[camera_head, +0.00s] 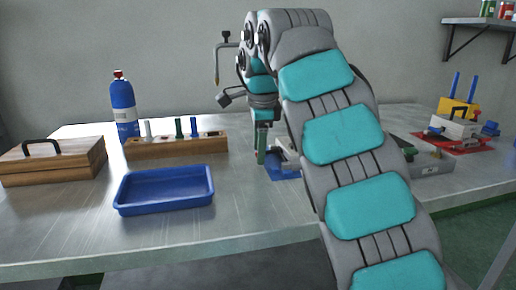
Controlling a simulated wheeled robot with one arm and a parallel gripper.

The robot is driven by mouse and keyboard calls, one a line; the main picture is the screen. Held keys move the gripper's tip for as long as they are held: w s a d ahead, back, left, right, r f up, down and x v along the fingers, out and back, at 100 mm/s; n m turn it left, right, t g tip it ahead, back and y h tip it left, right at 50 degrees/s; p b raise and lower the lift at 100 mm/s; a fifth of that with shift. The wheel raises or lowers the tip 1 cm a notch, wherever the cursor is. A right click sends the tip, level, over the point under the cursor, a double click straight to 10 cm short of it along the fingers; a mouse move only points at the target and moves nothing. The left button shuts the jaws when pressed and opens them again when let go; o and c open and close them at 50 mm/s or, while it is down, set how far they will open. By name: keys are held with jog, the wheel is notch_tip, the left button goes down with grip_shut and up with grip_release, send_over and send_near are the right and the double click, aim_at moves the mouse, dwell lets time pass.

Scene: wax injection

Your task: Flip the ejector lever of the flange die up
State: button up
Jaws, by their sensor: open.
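My arm fills the middle of the view and reaches over the table. My gripper (261,157) hangs down at its end, fingers pointing at the tabletop; the gap between the fingers is too small to make out. Just right of the fingers is a grey metal piece on a blue base (283,172), mostly hidden behind my arm. It may be the flange die, but I cannot be sure. I cannot make out its lever or whether the gripper touches it. Another grey block with yellow and blue parts (458,128) stands on a red base at the right.
A blue tray (165,206) lies at front left. Behind it are a wooden rack (176,148) with several handled tools and a blue bottle (124,108). A wooden case (52,162) stands far left. A grey box (430,163) is right of my arm.

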grip_shut()
dwell(0.3)
dwell(0.3)
jog(key=y, duration=0.1)
jog(key=d+r+g+y, duration=0.1)
jog(key=y, duration=0.1)
jog(key=shift+w+r+m, duration=0.15)
jog(key=shift+r+m, duration=0.05)
jog(key=shift+m, duration=0.1)
jog(key=shift+d+r+y, duration=0.2)
jog(key=shift+r+y, duration=0.3)
jog(key=shift+y, duration=0.6)
